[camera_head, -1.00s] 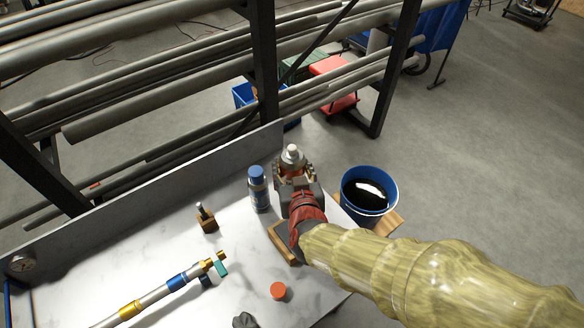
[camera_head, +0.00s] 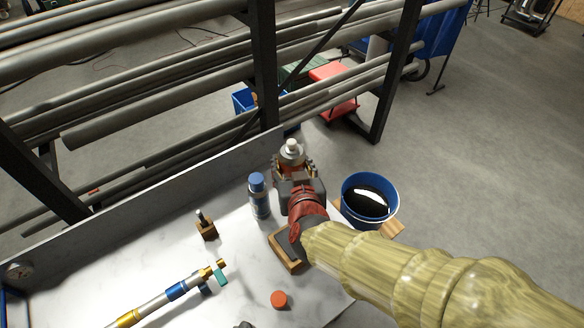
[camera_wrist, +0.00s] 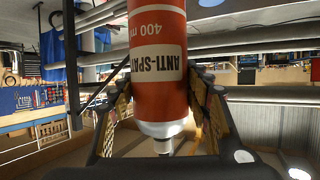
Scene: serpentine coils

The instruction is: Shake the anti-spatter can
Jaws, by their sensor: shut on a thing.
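The anti-spatter can (camera_wrist: 158,75) is orange-red with a white label and shows large in the wrist view, upside down in that picture. My gripper (camera_wrist: 160,110) has its two fingers on either side of the can and is shut on it. In the head view the can's pale top (camera_head: 292,147) shows above my gripper (camera_head: 294,172), at the back of the table near its right end. The can's body is mostly hidden there by my gripper and wrist.
A blue-capped can (camera_head: 259,196) stands close left of my gripper. A blue bucket (camera_head: 370,222) of dark liquid is to the right. A wooden block (camera_head: 206,226), a torch-like tool (camera_head: 170,294) and an orange disc (camera_head: 279,299) are on the table (camera_head: 235,262). A pipe rack (camera_head: 190,85) stands behind.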

